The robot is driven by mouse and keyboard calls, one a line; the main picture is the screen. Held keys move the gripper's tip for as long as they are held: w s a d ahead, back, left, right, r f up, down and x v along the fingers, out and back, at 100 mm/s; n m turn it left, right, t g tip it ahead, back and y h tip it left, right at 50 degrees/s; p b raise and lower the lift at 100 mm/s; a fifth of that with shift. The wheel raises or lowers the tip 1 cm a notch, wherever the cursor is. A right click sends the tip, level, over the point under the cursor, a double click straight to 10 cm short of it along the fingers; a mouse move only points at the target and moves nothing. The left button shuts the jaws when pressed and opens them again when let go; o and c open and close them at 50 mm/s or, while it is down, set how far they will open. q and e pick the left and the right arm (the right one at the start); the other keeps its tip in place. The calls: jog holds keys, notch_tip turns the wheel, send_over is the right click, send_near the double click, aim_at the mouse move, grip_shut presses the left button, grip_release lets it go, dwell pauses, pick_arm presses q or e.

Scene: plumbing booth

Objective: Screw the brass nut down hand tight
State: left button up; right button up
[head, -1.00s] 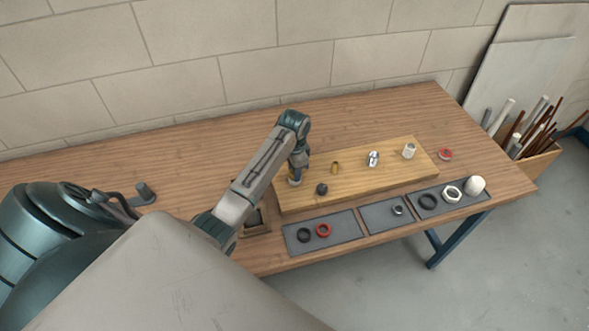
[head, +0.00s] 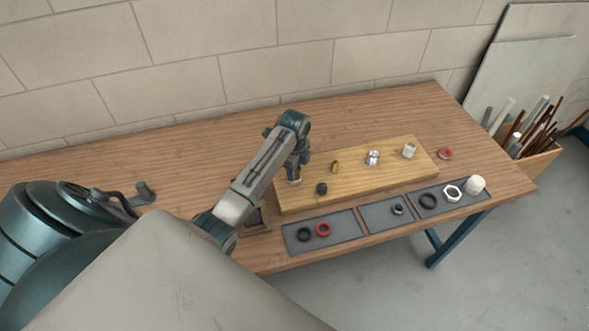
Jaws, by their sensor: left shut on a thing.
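My left gripper (head: 294,176) points down at the left end of the wooden board (head: 400,176) on the bench. It is shut on a small pale brass-coloured thing, taken to be the brass nut (head: 295,183), low at the board. The fingers hide most of it, so its thread and seating cannot be seen. A separate brass fitting (head: 335,167) stands on the board to the right of the gripper. My right gripper is not in view.
A dark fitting (head: 321,188), a chrome fitting (head: 373,157) and a white fitting (head: 409,150) stand on the board. Grey mats (head: 345,229) in front hold rings, nuts and a white cap (head: 475,185). A red-and-white part (head: 445,154) lies right of the board. The back of the bench is clear.

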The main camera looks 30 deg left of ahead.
pick_arm(q)
jog(key=m, duration=0.3)
jog(key=o, duration=1.9)
jog(key=shift+c, duration=0.2)
jog(key=shift+r, duration=2.5)
